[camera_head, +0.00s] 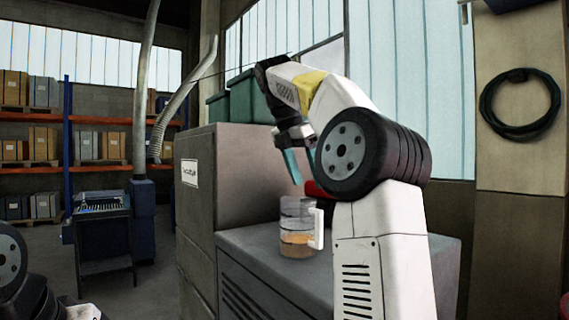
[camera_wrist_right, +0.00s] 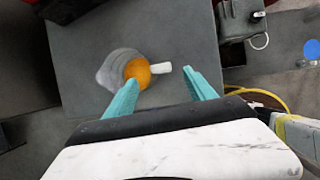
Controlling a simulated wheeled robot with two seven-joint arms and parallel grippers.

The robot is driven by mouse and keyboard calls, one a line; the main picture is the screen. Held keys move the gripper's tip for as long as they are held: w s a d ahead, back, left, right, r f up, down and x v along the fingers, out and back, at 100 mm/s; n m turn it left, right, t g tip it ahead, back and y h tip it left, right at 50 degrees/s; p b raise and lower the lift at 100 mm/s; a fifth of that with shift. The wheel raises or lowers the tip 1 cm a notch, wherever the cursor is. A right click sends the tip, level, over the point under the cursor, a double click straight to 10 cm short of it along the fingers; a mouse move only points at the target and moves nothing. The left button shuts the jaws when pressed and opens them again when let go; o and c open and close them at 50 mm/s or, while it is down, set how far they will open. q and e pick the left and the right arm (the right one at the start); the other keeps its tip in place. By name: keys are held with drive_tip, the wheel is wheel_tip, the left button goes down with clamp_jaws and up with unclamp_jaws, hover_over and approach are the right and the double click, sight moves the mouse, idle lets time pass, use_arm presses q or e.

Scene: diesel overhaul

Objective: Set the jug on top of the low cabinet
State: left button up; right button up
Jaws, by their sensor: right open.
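The jug (camera_head: 297,228) is clear with amber liquid low inside and a white handle on its right. It stands upright on the low grey cabinet (camera_head: 262,262), beside the taller cabinet. In the right wrist view the jug (camera_wrist_right: 122,68) is seen from above, with its handle pointing right. My right gripper (camera_head: 290,168) is above the jug in the head view, apart from it. Its teal fingers (camera_wrist_right: 165,95) are spread in the wrist view with nothing between them. My left gripper does not show; only part of my left arm is at the lower left.
A taller grey cabinet (camera_head: 245,165) with a label stands directly left of and behind the jug, with green bins (camera_head: 240,100) on top. A red object (camera_head: 317,189) is behind the jug, partly hidden by my right arm. A blue tool cart (camera_head: 103,232) stands left.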

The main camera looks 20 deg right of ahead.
drive_tip(key=shift+v, duration=2.05)
drive_tip(key=shift+d, duration=0.1)
drive_tip(key=s+a+f+m+t+y, duration=0.1)
drive_tip(key=s+a+f+m+y, duration=0.1)
drive_tip(key=s+f+m, duration=0.4)
drive_tip(key=s+a+f+m+t+y, duration=0.2)
drive_tip(key=s+a+f+m, duration=0.2)
drive_tip(key=f, duration=0.9)
drive_tip(key=s+a+f+m+t+y, duration=0.1)
drive_tip(key=s+a+f+m, duration=0.3)
drive_tip(key=s+f+m, duration=0.5)
drive_tip(key=s+m+y, duration=0.1)
drive_tip(key=m, duration=0.1)
drive_tip(key=shift+f+m+t, duration=0.3)
drive_tip(key=shift+f+m, duration=0.05)
drive_tip(key=shift+m, duration=0.05)
drive_tip(key=shift+a, duration=0.1)
